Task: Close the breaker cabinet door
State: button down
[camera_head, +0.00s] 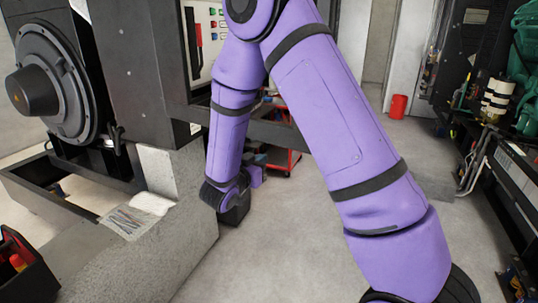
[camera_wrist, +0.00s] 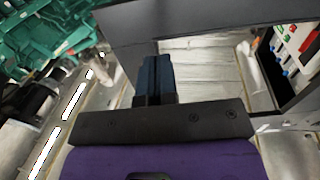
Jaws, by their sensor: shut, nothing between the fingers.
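The breaker cabinet shows its pale inner panel (camera_head: 203,42) at the top of the head view, with a red handle and small coloured buttons. The panel (camera_wrist: 300,38) also shows at the right edge of the wrist view. A dark flat piece crosses the top of the wrist view; I cannot tell whether it is the cabinet door. My purple arm hides part of the cabinet in the head view. My gripper (camera_wrist: 155,80) is shut and empty, with its dark fingers below that dark piece and apart from the panel. Its fingertips cannot be made out in the head view.
A concrete plinth (camera_head: 175,235) and a dark machine with a round hub (camera_head: 35,92) stand at left. Green machinery (camera_head: 525,65) stands at right. A red cart (camera_head: 283,155) is behind my arm, and a red bin (camera_head: 398,106) is farther back. Floor between is open.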

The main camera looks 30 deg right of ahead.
aim_at(285, 142)
jog(key=x, duration=1.3)
jog(key=shift+d, duration=0.1)
